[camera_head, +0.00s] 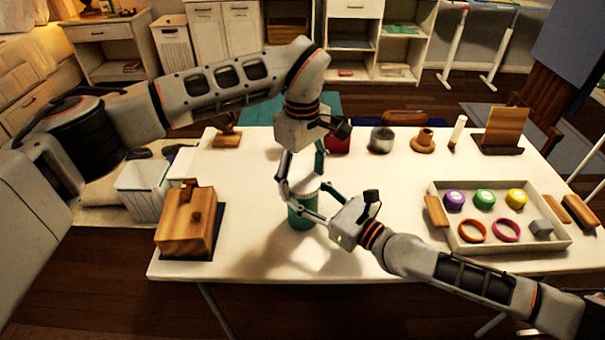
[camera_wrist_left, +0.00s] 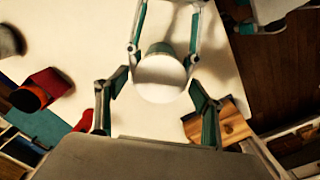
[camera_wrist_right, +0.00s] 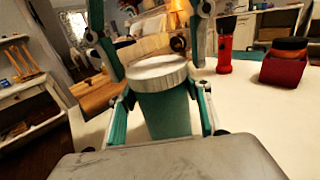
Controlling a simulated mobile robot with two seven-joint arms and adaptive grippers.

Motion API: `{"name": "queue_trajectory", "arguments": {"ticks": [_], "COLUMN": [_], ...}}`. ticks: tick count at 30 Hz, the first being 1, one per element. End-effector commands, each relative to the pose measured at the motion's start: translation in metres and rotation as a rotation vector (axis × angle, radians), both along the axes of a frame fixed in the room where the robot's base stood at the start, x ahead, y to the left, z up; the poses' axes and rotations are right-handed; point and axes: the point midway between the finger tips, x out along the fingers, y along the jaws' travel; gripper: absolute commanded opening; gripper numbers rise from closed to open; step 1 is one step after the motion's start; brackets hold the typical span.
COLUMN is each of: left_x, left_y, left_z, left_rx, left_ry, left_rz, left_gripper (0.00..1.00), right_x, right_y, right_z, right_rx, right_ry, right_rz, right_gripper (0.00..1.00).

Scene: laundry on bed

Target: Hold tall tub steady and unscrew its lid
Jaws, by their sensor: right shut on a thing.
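The tall tub (camera_head: 302,217) is teal with a white lid (camera_head: 309,186). It stands upright on the white table. My right gripper (camera_head: 312,208) reaches in from the right and is shut on the tub's body below the lid; in the right wrist view the tub (camera_wrist_right: 165,115) sits between its fingers. My left gripper (camera_head: 302,180) points down from above, open, with fingers spread on either side of the lid. In the left wrist view the lid (camera_wrist_left: 160,80) shows between and beyond these fingers, with no clear contact. The lid sits on the tub in the right wrist view (camera_wrist_right: 157,72).
A wooden box (camera_head: 186,220) stands at the table's left. A tray (camera_head: 560,241) with coloured discs and rings is at the right. A red object (camera_head: 337,143), a grey can (camera_head: 382,139) and a wooden spool (camera_head: 424,140) stand along the back. The table front is clear.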

Motion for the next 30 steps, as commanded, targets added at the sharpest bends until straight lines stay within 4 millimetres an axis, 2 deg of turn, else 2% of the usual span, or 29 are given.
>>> {"name": "queue_trajectory", "arguments": {"ticks": [1,4,5,11,14,30], "left_x": [-0.0001,-0.0001,-0.0001,0.0000,0.0002,-0.0001], "left_y": [-0.0001,-0.0001,-0.0001,0.0000,0.0001,0.0006], "left_z": [0.0002,0.0002,0.0002,0.0002,0.0005,0.0009], "left_rx": [0.000,0.000,0.000,0.000,0.000,0.004], "left_ry": [0.000,0.000,0.000,0.000,-0.001,0.004], "left_rz": [0.000,0.000,0.000,0.010,0.077,1.001], "left_gripper": [0.58,0.32,0.28,0.28,0.28,0.28], "right_x": [0.0001,0.0001,0.0001,0.0001,0.0001,0.0000], "right_y": [0.0001,0.0000,0.0000,0.0001,0.0001,0.0003], "right_z": [0.0004,0.0004,0.0004,0.0005,0.0005,0.0007], "right_rx": [0.001,0.001,0.001,0.001,0.001,0.001], "right_ry": [-0.001,-0.001,-0.001,-0.001,-0.001,-0.001], "right_rz": [0.000,0.000,0.000,0.000,0.000,0.000], "right_gripper": [0.00,0.00,0.00,0.00,0.00,0.00]}}
